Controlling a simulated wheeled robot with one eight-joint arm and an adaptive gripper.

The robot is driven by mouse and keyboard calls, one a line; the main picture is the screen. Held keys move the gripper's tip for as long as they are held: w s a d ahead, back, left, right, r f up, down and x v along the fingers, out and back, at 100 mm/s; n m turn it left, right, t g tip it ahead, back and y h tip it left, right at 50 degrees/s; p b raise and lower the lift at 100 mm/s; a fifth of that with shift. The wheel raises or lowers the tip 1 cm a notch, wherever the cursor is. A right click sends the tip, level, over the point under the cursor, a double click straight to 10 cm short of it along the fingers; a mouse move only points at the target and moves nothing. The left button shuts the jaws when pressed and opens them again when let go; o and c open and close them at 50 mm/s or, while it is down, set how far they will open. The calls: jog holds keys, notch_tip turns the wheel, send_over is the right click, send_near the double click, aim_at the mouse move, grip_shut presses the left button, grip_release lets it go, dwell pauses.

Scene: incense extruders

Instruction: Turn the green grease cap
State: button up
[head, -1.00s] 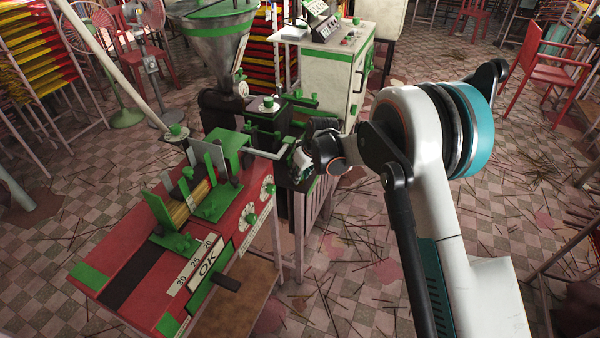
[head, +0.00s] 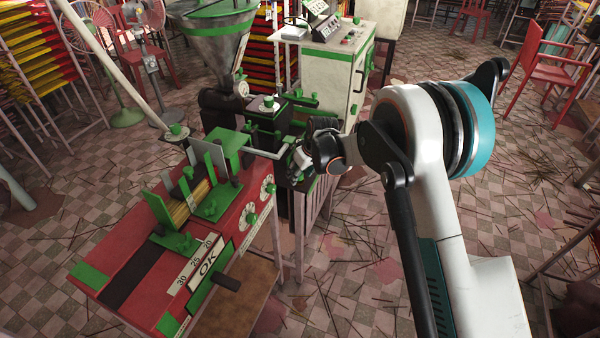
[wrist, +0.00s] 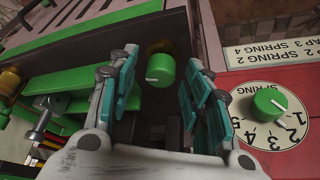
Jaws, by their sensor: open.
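A round green cap (wrist: 160,70) with a white line on its face shows in the wrist view, in front of a brass-coloured part on the dark side of the machine. My gripper (wrist: 164,90) is open, with its teal-padded fingers on either side of the cap. The cap sits between the fingertips with a visible gap on the left; contact on the right cannot be told. In the head view my gripper (head: 300,158) is at the machine beyond the red table, and the cap cannot be made out there.
A green spring dial knob (wrist: 268,103) on a white numbered plate is close to the right finger. The red table (head: 130,265) carries green blocks and dials. A steel hopper (head: 212,40) and a cream cabinet (head: 335,85) stand behind. Sticks litter the tiled floor.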

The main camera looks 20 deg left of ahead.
jog(key=v, duration=1.2)
jog(key=shift+w, duration=0.1)
jog(key=w+d+f+n+g+y+p, duration=0.2)
jog(key=d+f+n+y, duration=0.5)
jog(key=y, duration=0.3)
jog(key=shift+m, duration=0.5)
jog(key=b+x, duration=0.1)
jog(key=x, duration=0.3)
jog(key=b+x, duration=0.2)
jog(key=x, duration=0.2)
jog(key=b+x, duration=0.2)
jog(key=x, duration=0.2)
jog(key=shift+w+a+f, duration=0.2)
jog(key=shift+f, duration=0.25)
grip_shut()
